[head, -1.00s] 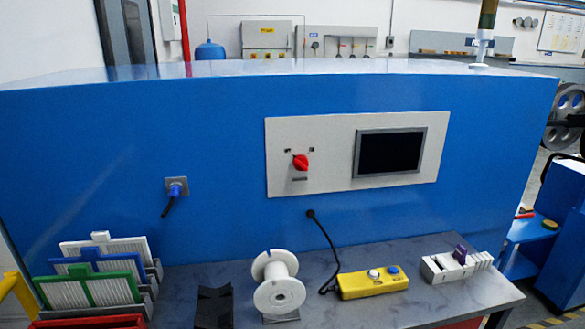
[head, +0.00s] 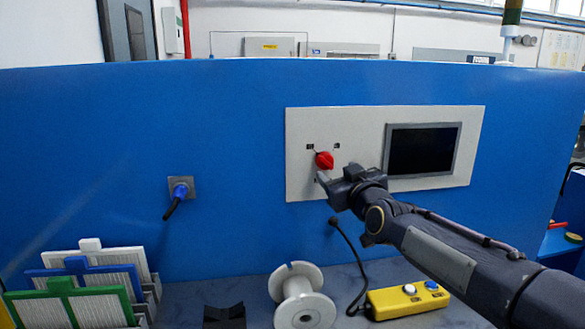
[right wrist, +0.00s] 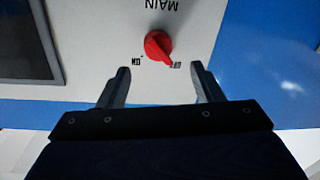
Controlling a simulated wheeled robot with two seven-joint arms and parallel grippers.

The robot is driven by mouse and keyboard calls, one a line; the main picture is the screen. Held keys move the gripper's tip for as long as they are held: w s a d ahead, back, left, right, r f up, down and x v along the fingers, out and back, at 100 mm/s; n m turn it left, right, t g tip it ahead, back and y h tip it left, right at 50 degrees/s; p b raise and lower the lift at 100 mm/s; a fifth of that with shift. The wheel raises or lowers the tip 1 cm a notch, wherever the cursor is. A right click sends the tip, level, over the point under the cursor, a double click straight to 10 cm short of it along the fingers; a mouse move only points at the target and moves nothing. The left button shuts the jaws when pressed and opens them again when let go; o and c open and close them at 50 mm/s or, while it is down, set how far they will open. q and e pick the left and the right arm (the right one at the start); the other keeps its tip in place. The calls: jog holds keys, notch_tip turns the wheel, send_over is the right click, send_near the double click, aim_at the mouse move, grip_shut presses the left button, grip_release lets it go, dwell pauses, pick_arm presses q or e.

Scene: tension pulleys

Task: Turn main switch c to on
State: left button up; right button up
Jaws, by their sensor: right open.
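The main switch is a red rotary knob (head: 324,160) on the light grey panel (head: 300,190). It also shows in the right wrist view (right wrist: 157,46), where the panel appears upside down. There, its pointer is turned to the OFF label, and the ON label is on the other side. My right gripper (head: 336,174) is open, in front of the panel just below the knob. In the right wrist view, its fingers (right wrist: 160,70) are spread, with the knob a little beyond the tips and centred between them. My left gripper is not in view.
A dark screen (head: 422,150) sits right of the knob on the blue cabinet (head: 230,120). Below are a white spool (head: 300,297), a yellow control box (head: 408,300) with a black cable, and coloured filter frames (head: 75,285). The space left of the knob is clear.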

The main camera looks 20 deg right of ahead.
aim_at(328, 163)
jog(key=w+p, duration=0.1)
jog(key=w, duration=0.1)
jog(key=w+p, duration=0.1)
jog(key=w, duration=0.1)
jog(key=w+d+p, duration=0.1)
jog(key=w, duration=0.1)
jog(key=shift+r+p, duration=0.15)
jog(key=shift+p, duration=0.15)
jog(key=shift+w+d, duration=0.2)
jog(key=shift+w, duration=0.3)
jog(key=c, duration=1)
